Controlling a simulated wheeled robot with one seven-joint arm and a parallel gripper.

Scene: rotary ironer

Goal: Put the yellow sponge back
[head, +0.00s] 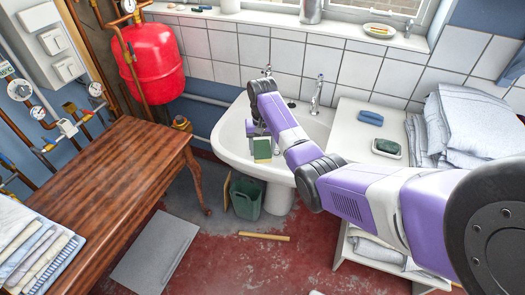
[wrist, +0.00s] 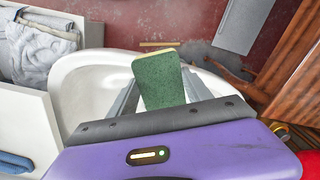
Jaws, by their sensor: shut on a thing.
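My gripper (wrist: 160,100) is shut on a sponge (wrist: 158,80) with a green face and a thin yellow edge. The sponge sticks out beyond the fingers, over the white washbasin (wrist: 75,85). In the head view the sponge (head: 262,149) shows yellow and green at the front left rim of the washbasin (head: 234,125), below my gripper (head: 256,132). Whether it touches the rim cannot be told. My arm hides part of the basin.
A white unit right of the basin holds a blue item (head: 370,117), a dish with a green pad (head: 387,147) and folded towels (head: 470,125). A dish with a yellowish item (head: 379,30) is on the windowsill.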

